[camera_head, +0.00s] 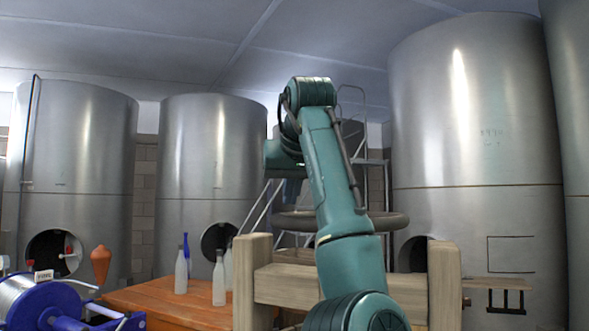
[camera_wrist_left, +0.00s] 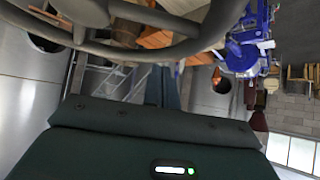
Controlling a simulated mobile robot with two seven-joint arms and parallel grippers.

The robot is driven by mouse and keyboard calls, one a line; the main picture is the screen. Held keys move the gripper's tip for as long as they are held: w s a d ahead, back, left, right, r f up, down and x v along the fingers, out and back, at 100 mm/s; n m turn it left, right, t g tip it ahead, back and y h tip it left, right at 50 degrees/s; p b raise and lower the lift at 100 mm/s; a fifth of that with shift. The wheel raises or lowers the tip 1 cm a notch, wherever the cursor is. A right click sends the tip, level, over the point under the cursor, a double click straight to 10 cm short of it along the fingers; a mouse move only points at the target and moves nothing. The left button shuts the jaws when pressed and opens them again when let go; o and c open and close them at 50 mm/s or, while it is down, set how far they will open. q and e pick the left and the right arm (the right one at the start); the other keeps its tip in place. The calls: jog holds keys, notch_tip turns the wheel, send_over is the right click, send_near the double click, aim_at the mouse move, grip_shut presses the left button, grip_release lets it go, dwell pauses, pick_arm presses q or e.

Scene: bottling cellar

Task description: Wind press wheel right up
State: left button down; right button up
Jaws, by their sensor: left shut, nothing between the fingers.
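The press wheel (camera_head: 388,222) is a dark, thick-rimmed ring lying flat above the wooden press frame (camera_head: 276,284). My left arm hides its middle in the head view. In the left wrist view the wheel's rim and spokes (camera_wrist_left: 150,51) curve across the top, close to the fingers. My left gripper (camera_head: 283,160) hangs above the wheel's left part in the head view, pointing down. In the wrist view its fingers (camera_wrist_left: 162,76) are together with nothing between them. I cannot tell whether they touch the rim. My right gripper is not in view.
A wooden table (camera_head: 160,298) holds pale bottles (camera_head: 219,280) and a blue one, left of the press. A blue-framed machine (camera_head: 75,310) stands at the lower left. Large steel tanks (camera_head: 478,120) and a metal ladder (camera_head: 376,180) stand behind. A small shelf (camera_head: 497,284) is at right.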

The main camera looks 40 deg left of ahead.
pick_arm(q)
jog(key=shift+s+d+f, duration=0.45)
jog(key=shift+d+f, duration=0.1)
jog(key=shift+f, duration=0.1)
jog(key=shift+s+d+f, duration=0.4)
jog(key=shift+d+f, duration=0.1)
jog(key=shift+f, duration=0.1)
